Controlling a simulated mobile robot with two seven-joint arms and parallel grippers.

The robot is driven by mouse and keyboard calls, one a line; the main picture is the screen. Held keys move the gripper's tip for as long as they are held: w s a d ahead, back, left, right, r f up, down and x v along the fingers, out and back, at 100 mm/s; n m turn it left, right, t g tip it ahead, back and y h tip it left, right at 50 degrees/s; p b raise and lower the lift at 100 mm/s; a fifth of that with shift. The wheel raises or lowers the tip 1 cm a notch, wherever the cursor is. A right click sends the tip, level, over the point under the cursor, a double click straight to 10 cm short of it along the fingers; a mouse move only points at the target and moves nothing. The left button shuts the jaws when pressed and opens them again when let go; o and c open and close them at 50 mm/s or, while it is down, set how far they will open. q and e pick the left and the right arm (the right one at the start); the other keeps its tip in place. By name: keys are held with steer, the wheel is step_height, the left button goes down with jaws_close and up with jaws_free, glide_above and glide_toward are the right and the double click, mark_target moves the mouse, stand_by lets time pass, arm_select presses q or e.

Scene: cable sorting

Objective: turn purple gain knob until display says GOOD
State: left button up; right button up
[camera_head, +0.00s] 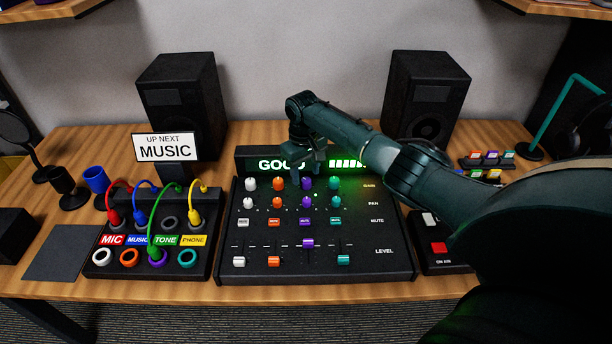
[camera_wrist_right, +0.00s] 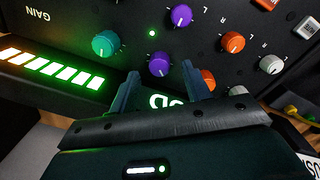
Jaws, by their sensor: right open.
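The purple gain knob (camera_head: 306,184) is in the top row of the black mixer (camera_head: 400,262). The knob also shows in the right wrist view (camera_wrist_right: 159,63). My right gripper (camera_head: 307,174) is open, pointing down at this knob. In the right wrist view its fingertips (camera_wrist_right: 160,72) lie on either side of the knob, with gaps visible; I cannot tell how deep they reach. My left gripper is not in view.
An orange gain knob (camera_head: 278,184) and a teal one (camera_head: 335,183) flank the purple one closely. A purple pan knob (camera_head: 306,202) sits just in front. A patch panel with cables (camera_head: 210,240) stands left. Speakers (camera_head: 182,105) stand behind.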

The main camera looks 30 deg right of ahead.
mark_target(305, 182)
step_height(305, 182, up, 10)
steer(key=shift+a+r, duration=0.15)
steer(key=shift+r, duration=0.1)
steer(key=shift+s, duration=0.1)
stand_by(0.5)
